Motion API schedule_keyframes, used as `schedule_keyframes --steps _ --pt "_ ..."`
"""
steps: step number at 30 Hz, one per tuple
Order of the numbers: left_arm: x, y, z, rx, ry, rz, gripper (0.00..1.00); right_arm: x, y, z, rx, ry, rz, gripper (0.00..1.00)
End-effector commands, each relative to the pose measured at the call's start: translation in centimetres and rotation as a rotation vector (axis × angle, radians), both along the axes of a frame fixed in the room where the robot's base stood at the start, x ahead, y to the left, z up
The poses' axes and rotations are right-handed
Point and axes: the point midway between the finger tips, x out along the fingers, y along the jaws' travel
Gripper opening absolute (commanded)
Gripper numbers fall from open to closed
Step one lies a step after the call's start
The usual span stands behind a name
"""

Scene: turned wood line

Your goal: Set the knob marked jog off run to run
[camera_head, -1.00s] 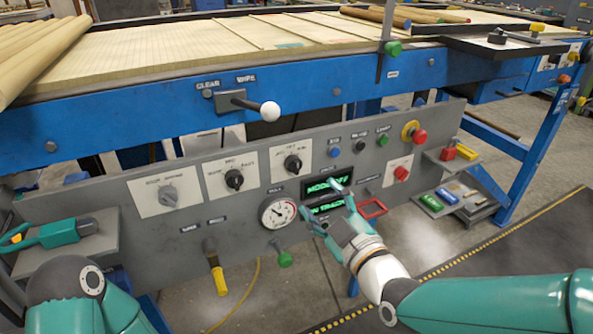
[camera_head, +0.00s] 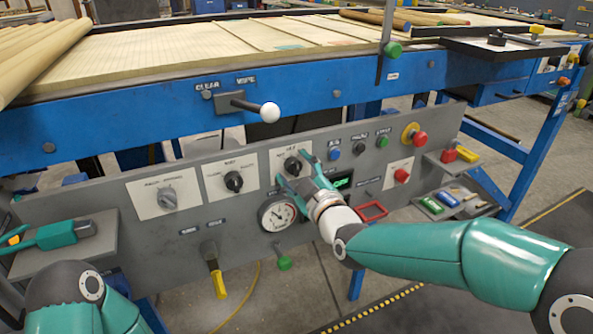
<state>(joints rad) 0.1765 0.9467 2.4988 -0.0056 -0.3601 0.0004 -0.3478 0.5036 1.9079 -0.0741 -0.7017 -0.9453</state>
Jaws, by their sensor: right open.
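Three rotary knobs sit on pale plates on the grey control panel: a grey one (camera_head: 167,197) at left, a black one (camera_head: 234,181) in the middle and another black one (camera_head: 293,164) at right. The right black knob appears to be the jog off run one, but its lettering is too small to read surely. My right gripper (camera_head: 292,169) is open at this knob, one finger to its right and one to its lower left. I cannot tell whether the fingers touch it. My left gripper is out of view; only my left arm shows at bottom left.
A round gauge (camera_head: 277,213) lies just below my right gripper. A green-lit display (camera_head: 343,182) is partly hidden behind it. A white-balled lever (camera_head: 269,112) sticks out above. Coloured buttons and a red mushroom button (camera_head: 419,138) are to the right.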

Motion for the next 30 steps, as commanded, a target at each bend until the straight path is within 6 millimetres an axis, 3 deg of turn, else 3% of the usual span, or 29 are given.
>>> schedule_keyframes --steps 1,11,20,30 --pt "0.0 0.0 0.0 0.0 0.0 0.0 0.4 0.0 0.0 0.0 0.0 0.0 0.0 0.56" --pt "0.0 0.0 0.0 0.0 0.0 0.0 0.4 0.0 0.0 0.0 0.0 0.001 0.001 0.01" --pt "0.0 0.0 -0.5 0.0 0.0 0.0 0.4 -0.1 0.0 -0.2 0.028 0.013 0.001 0.02" --pt "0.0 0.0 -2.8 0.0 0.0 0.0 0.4 0.0 0.0 -0.4 0.204 0.091 0.001 0.02"
